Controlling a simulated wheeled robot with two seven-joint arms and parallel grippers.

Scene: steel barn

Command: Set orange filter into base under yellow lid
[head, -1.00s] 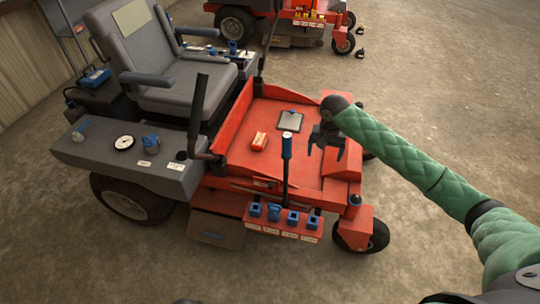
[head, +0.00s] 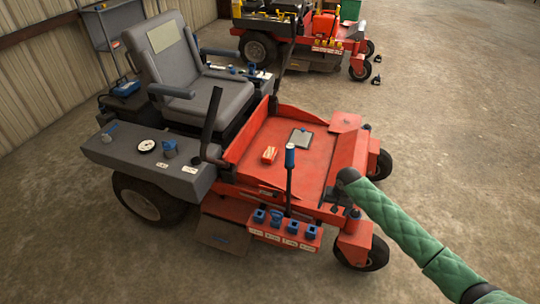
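A small orange block with a pale label (head: 269,154), perhaps the orange filter, lies on the red deck of the near mower. No yellow lid or base under one can be made out for certain. My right gripper (head: 340,198) is dark and small, at the end of the green-sleeved arm coming in from the right. It appears over the deck's front right edge, apart from the orange block, with nothing visible in it. Its fingers are too unclear to tell open from shut. My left gripper is out of view.
The near red mower (head: 318,160) has a grey seat (head: 172,72), an upright blue-topped lever (head: 290,175) and a row of blue fittings in front. A grey plate (head: 301,138) lies on its deck. A second red mower (head: 335,45) stands behind. Open dirt floor lies right.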

